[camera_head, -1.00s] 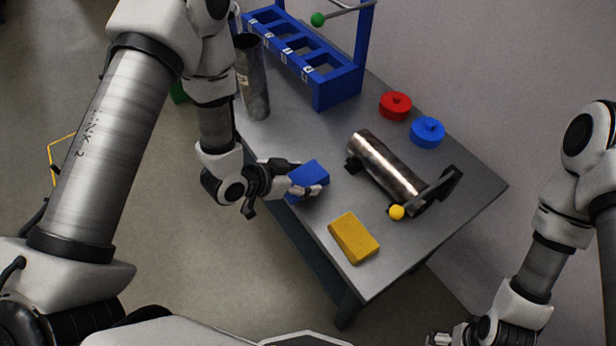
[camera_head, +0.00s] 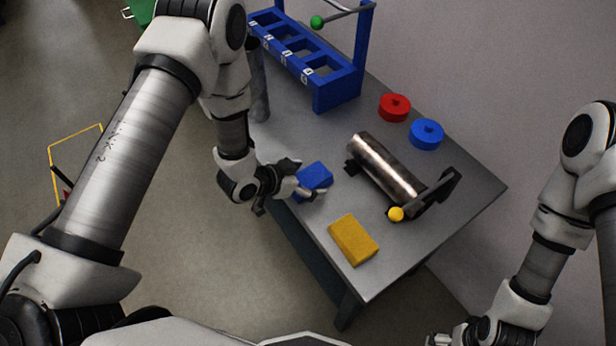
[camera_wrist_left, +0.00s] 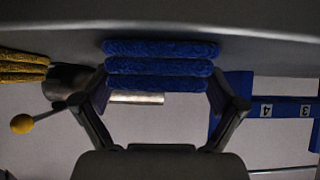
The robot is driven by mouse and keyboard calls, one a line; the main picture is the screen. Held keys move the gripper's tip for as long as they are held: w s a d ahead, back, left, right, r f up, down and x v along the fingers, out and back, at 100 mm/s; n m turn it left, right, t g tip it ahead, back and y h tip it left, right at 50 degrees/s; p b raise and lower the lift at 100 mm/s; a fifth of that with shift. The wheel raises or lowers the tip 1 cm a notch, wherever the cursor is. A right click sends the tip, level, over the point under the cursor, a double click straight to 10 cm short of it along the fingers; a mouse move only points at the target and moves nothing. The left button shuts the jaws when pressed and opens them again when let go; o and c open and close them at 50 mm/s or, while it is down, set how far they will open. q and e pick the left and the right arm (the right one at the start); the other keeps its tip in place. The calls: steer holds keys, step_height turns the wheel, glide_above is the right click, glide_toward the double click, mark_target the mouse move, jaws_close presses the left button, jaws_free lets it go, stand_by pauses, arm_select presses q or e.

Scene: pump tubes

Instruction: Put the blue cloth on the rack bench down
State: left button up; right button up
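The blue cloth (camera_head: 315,175), a folded block, is at the left edge of the grey bench top (camera_head: 405,262). My left gripper (camera_head: 307,179) has its fingers on either side of it, shut on it. In the left wrist view the folded layers of the blue cloth (camera_wrist_left: 160,66) span the space between the fingertips (camera_wrist_left: 160,84). I cannot tell whether its underside touches the bench. My right gripper (camera_head: 440,340) is at the bottom edge, mostly cut off, away from the bench.
A yellow cloth (camera_head: 354,240) lies nearer the front. A metal cylinder (camera_head: 385,165) with a yellow-knobbed lever (camera_head: 396,214) lies to the right. Red (camera_head: 394,107) and blue (camera_head: 427,134) caps, the blue rack (camera_head: 335,90) and an upright tube (camera_head: 259,90) stand farther back.

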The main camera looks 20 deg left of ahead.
arm_select(q)
steer(key=shift+r, duration=0.1)
steer(key=shift+r, duration=0.25)
steer(key=v, duration=1.2)
steer(key=s+a+f+n+g+y, duration=0.2)
steer(key=s+f+n+g+y, duration=0.1)
steer(key=s+f, duration=0.5)
steer(key=s+a+f+n+g+y, duration=0.1)
steer(key=s+f+n+g+y, duration=0.2)
steer(key=s+f+n+g, duration=0.2)
steer(key=s+f, duration=0.3)
steer(key=s, duration=0.3)
steer(key=shift+s+a+y, duration=0.25)
steer(key=shift+a+y, duration=0.05)
steer(key=shift+a, duration=0.1)
steer(key=shift+r+p, duration=0.35)
steer(key=shift+p, duration=0.2)
steer(key=shift+w, duration=0.1)
